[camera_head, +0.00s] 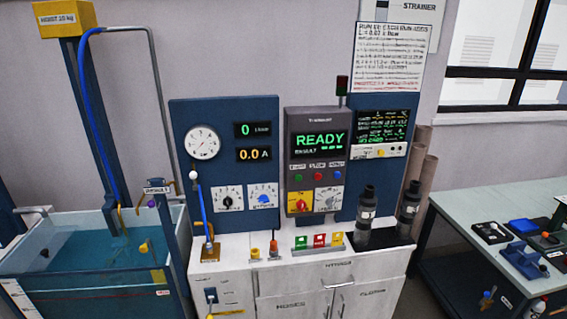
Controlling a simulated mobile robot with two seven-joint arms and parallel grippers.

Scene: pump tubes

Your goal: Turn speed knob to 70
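Several dials sit on the blue panel and the grey control box, and their labels are too small to tell which is the speed knob. A black knob (228,203) sits on a white dial plate at the left. A blue knob (263,199) sits on another white plate beside it. On the grey box, a red switch on a yellow plate (299,203) is next to a grey-blue knob (329,202) on a white plate. Their exact settings cannot be read. Neither of my grippers is in view.
The green READY display (320,140) is above the box's buttons. Readouts show 0 (253,130) and 0.0 A (254,154). A white cabinet (300,270) stands below, with a water tank (85,260) at left and a workbench (475,182) at right.

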